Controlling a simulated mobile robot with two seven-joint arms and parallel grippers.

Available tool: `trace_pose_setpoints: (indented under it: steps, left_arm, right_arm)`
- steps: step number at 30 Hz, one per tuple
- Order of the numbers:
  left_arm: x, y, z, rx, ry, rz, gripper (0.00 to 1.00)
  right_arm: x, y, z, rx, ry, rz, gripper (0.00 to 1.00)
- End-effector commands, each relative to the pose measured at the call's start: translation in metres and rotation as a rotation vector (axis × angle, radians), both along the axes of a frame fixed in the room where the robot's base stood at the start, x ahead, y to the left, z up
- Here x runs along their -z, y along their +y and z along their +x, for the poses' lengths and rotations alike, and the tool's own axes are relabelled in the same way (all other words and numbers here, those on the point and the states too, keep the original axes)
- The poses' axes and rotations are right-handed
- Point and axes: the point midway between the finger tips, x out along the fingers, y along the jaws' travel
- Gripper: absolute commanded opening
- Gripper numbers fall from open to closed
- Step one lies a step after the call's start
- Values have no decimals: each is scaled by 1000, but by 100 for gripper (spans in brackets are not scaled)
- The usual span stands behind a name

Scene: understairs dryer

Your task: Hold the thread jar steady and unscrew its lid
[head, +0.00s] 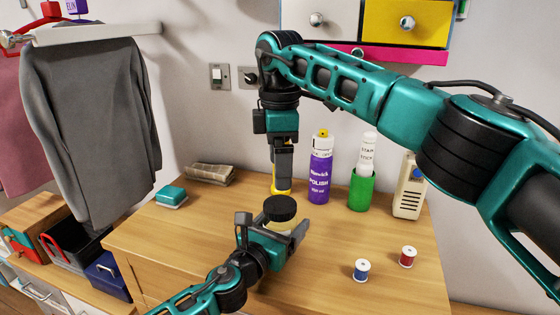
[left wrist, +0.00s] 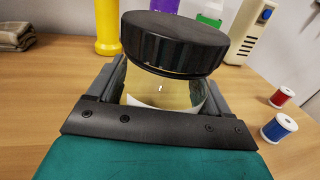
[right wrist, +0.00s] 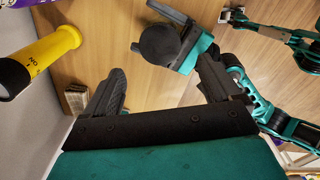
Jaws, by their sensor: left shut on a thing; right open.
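The thread jar (left wrist: 165,92) is clear with pale yellowish contents and a white band, and wears a wide black ribbed lid (head: 280,208). It stands upright on the wooden worktop. My left gripper (head: 272,229) is shut on the jar body, one finger on each side, below the lid. The lid sits on the jar mouth; I cannot tell how tight it is. My right gripper (head: 282,178) points down behind the jar in the head view, open and empty. In the right wrist view the lid (right wrist: 160,43) shows beyond and between its spread fingers, apart from them.
A yellow torch (right wrist: 45,58) stands close to my right gripper, mostly hidden in the head view. A purple polish can (head: 319,172), a green container (head: 361,190) and a cream device (head: 409,188) stand at the back. Blue (head: 361,270) and red (head: 407,257) spools are at right.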

Motion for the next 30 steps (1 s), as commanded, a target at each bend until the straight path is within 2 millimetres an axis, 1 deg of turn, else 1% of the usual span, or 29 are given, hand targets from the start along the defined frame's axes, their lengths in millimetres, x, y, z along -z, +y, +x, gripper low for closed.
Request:
trace_pose_setpoints:
  steps: [3,6,9,14,17,24,30]
  left_arm:
    - [0,0,0,-1,1,0,0]
    - [0,0,0,-1,1,0,0]
    - [0,0,0,-1,1,0,0]
    - [1,0,0,-1,1,0,0]
    - [0,0,0,-1,1,0,0]
    - [0,0,0,0,1,0,0]
    - [0,0,0,0,1,0,0]
  right_arm:
    - [0,0,0,178,1,1,90]
    - [0,0,0,296,1,1,90]
    - [0,0,0,374,0,0,90]
    - [6,0,0,425,2,0,90]
    - [17,0,0,428,4,0,90]
    - [55,0,-1,426,4,0,90]
    - [76,0,0,426,2,0,90]
